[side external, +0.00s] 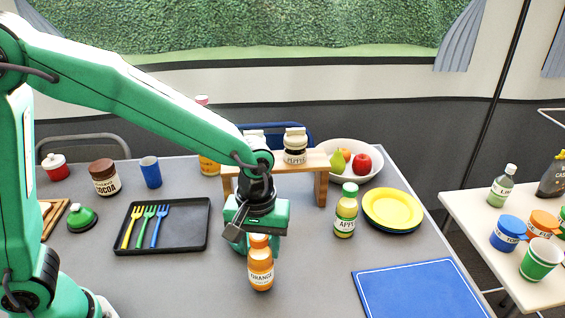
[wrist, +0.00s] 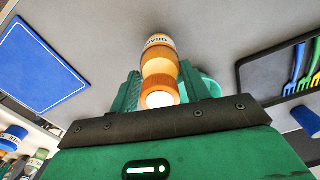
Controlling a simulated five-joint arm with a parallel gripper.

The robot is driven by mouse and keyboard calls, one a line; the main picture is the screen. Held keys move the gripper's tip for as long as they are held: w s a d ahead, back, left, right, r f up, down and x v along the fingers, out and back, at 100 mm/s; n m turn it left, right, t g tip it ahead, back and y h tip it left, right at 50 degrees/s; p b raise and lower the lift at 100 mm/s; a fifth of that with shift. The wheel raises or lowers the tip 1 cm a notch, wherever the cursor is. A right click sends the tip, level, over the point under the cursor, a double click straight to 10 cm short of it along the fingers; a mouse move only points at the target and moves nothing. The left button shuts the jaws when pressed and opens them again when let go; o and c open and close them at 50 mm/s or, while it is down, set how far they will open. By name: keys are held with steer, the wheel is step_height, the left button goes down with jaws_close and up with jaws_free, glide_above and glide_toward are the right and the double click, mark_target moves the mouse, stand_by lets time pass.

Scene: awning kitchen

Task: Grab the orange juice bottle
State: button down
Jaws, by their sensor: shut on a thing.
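The orange juice bottle (side external: 261,268) is small and orange, with a white label reading "ORANGE". It stands upright, or nearly so, near the front middle of the grey table. My gripper (side external: 258,232) is above it with its fingers around the upper part of the bottle. In the wrist view the orange bottle (wrist: 160,66) sits between the green fingers of my gripper (wrist: 161,88), its cap toward the camera. My gripper is shut on it. I cannot tell whether the bottle's base touches the table.
An apple juice bottle (side external: 346,211) stands to the right, near yellow plates (side external: 392,208). A wooden stand (side external: 321,188) bearing a pepper jar (side external: 295,147) is behind. A black tray (side external: 180,244) with forks lies left, a blue board (side external: 420,292) front right. The front table area is clear.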

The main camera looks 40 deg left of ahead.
step_height(320, 180, up, 3)
steer(key=shift+f, duration=0.1)
steer(key=s+d+r, duration=0.6)
steer(key=s, duration=0.4)
steer(key=shift+r, duration=0.35)
steer(key=shift+w, duration=0.15)
